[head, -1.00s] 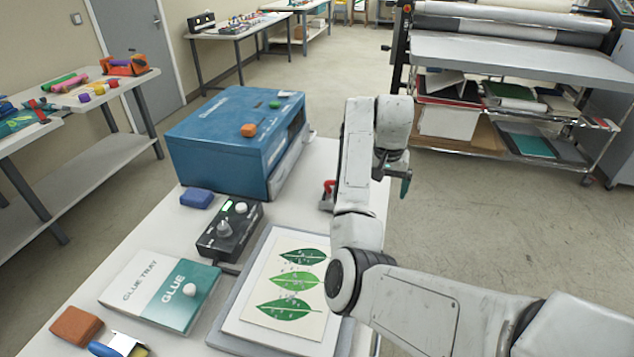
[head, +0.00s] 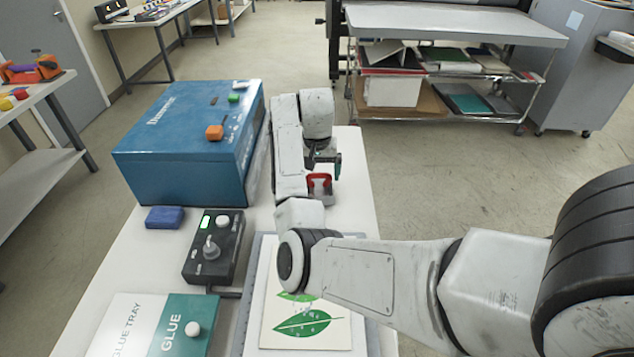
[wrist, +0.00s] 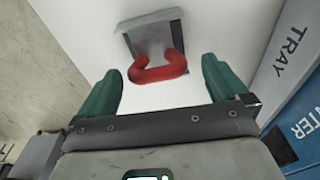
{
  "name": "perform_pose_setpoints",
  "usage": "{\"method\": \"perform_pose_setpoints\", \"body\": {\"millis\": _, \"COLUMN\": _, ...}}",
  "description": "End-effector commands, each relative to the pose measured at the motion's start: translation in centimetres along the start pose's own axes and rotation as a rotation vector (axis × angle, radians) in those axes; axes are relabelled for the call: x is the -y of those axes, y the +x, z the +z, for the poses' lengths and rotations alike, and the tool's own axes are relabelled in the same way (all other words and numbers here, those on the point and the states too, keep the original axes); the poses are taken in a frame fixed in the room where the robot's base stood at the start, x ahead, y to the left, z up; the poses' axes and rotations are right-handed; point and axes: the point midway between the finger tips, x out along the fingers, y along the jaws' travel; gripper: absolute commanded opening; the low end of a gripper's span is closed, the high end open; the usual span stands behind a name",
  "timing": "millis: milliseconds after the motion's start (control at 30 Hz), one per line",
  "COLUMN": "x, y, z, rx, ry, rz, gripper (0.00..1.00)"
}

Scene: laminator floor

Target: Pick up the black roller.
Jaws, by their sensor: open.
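I cannot make out a black roller in either view. A red U-shaped handle on a grey flat block (wrist: 155,38) lies on the white table; the red part also shows in the head view (head: 319,184), partly hidden by my arm. My gripper (wrist: 160,72) is open and empty, with its two green fingers apart on either side of the red handle in the picture. In the head view my gripper (head: 330,166) hangs near the red handle; whether it touches cannot be told.
A blue laminator box (head: 185,140) stands left of my arm, with a blue block (head: 164,217) and a black control box (head: 212,246) in front. A leaf sheet (head: 300,325) and a glue tray (head: 150,325) lie nearer. A shelved steel cart (head: 450,25) stands behind on open floor.

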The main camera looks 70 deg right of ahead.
Motion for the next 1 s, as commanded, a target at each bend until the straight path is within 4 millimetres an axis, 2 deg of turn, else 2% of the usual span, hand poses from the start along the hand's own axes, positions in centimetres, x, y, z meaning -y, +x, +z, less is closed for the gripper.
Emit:
{"method": "perform_pose_setpoints", "body": {"millis": 167, "x": -0.2, "y": 1.3, "z": 0.0, "rx": 0.004, "ry": 0.0, "rz": 0.002, "gripper": 1.0}}
{"method": "perform_pose_setpoints", "body": {"millis": 433, "x": -0.3, "y": 4.9, "z": -0.2, "rx": 0.001, "ry": 0.001, "rz": 0.001, "gripper": 1.0}}
{"method": "perform_pose_setpoints", "body": {"millis": 733, "x": -0.3, "y": 5.5, "z": -0.2, "rx": 0.0, "ry": 0.001, "rz": 0.0, "gripper": 1.0}}
{"method": "perform_pose_setpoints", "body": {"millis": 1000, "x": -0.3, "y": 5.4, "z": -0.2, "rx": 0.0, "ry": 0.001, "rz": 0.0, "gripper": 0.75}}
